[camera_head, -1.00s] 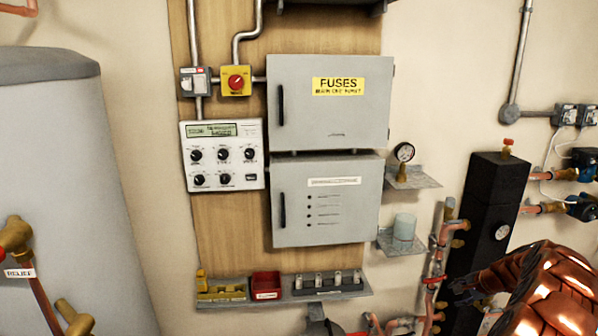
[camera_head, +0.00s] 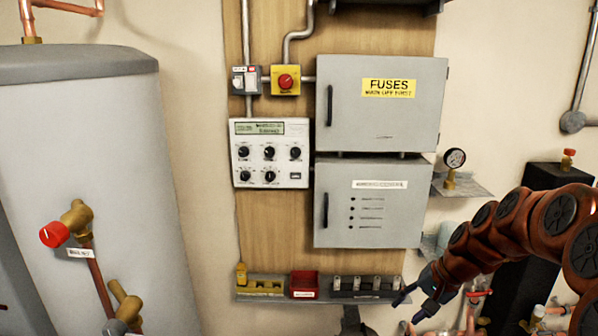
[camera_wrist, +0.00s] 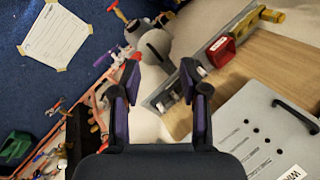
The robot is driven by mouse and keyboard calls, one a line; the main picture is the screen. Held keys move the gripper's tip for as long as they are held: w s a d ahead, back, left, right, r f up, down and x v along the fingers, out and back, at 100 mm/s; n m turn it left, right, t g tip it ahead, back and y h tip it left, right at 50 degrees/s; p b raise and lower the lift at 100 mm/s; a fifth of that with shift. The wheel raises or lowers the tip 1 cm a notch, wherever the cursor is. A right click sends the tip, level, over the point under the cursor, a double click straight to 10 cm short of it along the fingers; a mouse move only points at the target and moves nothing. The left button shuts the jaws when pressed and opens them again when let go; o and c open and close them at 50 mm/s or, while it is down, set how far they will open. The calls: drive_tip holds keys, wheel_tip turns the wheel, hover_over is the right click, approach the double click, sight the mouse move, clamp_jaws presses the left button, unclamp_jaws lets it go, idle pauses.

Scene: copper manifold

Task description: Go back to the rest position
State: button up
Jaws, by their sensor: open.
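My gripper (camera_head: 421,297) shows at the lower right of the head view, at the end of my copper-coloured arm. It is in front of the wall, just right of the small shelf's right end. In the wrist view my gripper (camera_wrist: 160,84) has its two dark fingers apart, with nothing between them. Beyond the fingers are a grey rounded device (camera_wrist: 157,48) and the shelf (camera_wrist: 172,90).
The fuse cabinet (camera_head: 382,104) and the lower grey cabinet (camera_head: 372,215) are closed. A red bin (camera_head: 304,283) sits on the shelf (camera_head: 262,298). A gauge (camera_head: 454,159) stands on a bracket. A grey tank (camera_head: 85,130) with a red-handled valve (camera_head: 54,234) is at left.

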drive_tip(key=s+a+r+n+g+h, duration=0.15)
drive_tip(key=s+a+n, duration=0.4)
drive_tip(key=s, duration=0.85)
drive_tip(key=s+a+n+g+h, duration=0.1)
drive_tip(key=s+g+h, duration=0.2)
drive_tip(key=s, duration=1.6)
drive_tip(key=shift+s+f, duration=0.3)
drive_tip(key=shift+f, duration=0.1)
drive_tip(key=shift+a, duration=0.15)
